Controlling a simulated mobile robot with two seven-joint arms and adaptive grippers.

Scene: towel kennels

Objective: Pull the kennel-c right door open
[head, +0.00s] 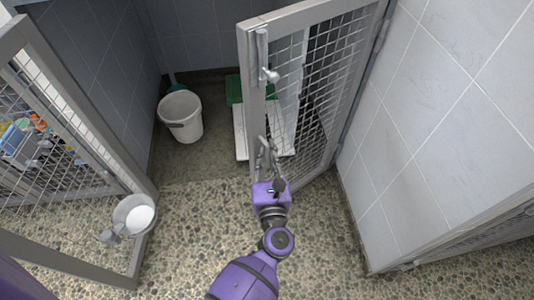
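The kennel's right door (252,108) is a grey metal frame filled with wire mesh. It stands swung out at an angle, its far edge beside the tiled wall on the right. A silver latch with a round knob (270,75) sits high on its free edge.
Inside the kennel are a white bucket (181,122), a white board (241,134) and a green item (235,88). Another mesh door (92,112) on the left carries a metal bowl (122,213). The tiled wall (428,110) bounds the right. Pebbled floor (190,225) between is clear.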

